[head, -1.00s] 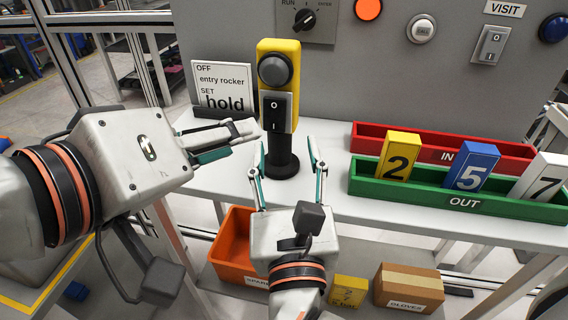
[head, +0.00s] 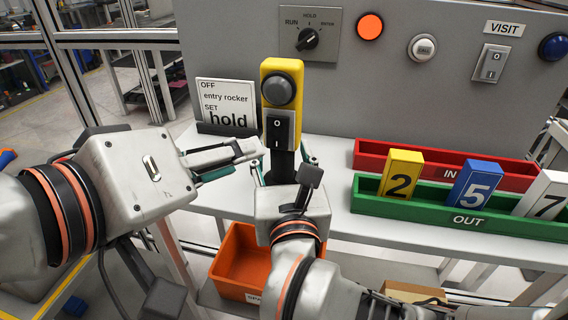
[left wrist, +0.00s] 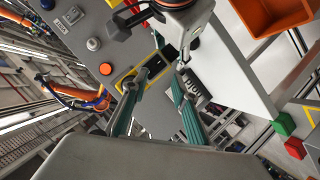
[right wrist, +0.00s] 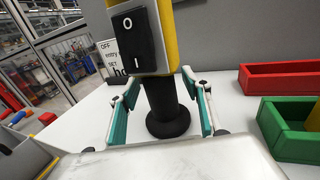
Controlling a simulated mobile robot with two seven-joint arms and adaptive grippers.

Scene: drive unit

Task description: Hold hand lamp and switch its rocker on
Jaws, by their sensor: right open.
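The hand lamp is yellow with a round dark lens and a black rocker marked O and I; its body (head: 283,69) stands upright on a dark stem and base (right wrist: 167,115). The rocker (head: 277,130) faces me and shows large in the right wrist view (right wrist: 131,45). My right gripper (head: 285,164) is open, its fingers on either side of the dark stem below the rocker, with gaps visible in the right wrist view (right wrist: 161,85). My left gripper (head: 249,152) is open and empty, left of the lamp, its fingertips near the lamp. The lamp is partly hidden in the left wrist view.
A sign reading "entry rocker SET hold" (head: 228,99) stands behind left. The red IN tray (head: 370,152) and green OUT tray (head: 372,199) with number blocks are on the right. A grey panel (head: 400,100) stands behind. An orange bin (head: 238,286) is below the table.

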